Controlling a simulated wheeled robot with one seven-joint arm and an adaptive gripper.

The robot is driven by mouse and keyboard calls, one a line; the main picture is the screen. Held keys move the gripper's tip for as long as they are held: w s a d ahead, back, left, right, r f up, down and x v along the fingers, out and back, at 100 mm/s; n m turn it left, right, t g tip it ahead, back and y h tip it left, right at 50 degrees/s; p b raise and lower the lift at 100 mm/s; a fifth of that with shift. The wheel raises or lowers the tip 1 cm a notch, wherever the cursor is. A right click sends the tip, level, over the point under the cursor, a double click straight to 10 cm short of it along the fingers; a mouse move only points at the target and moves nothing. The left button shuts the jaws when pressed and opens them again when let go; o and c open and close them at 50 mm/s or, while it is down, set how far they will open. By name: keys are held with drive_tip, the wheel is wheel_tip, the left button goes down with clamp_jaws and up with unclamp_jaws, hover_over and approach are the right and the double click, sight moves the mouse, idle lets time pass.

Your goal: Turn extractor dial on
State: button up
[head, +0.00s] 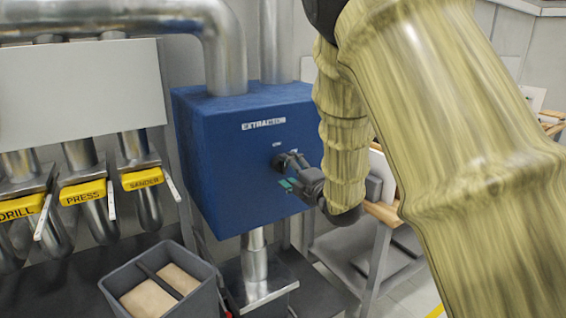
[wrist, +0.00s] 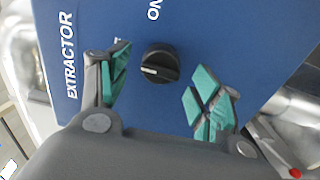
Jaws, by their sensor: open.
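The blue extractor box (head: 225,165) hangs on a metal pipe in the head view. Its black round dial (wrist: 160,64) is on the front face, with a white mark on the knob pointing left in the wrist view. An "ON" label (wrist: 154,10) is above the dial there; another small label is partly hidden behind the left finger. My gripper (head: 287,170) is open in front of the dial. In the wrist view its green-padded fingers (wrist: 158,84) stand on either side of the dial, with visible gaps to the knob.
Yellow-tagged DRILL, PRESS and SANDER gates (head: 83,192) are on pipes at the left. A grey bin (head: 205,299) with brown contents stands below the box. A cart (head: 378,245) is at right, partly behind my arm.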

sight(285, 168)
drive_tip(key=shift+p+x, duration=0.5)
drive_tip(key=shift+x, duration=1.25)
drive_tip(key=c, duration=1)
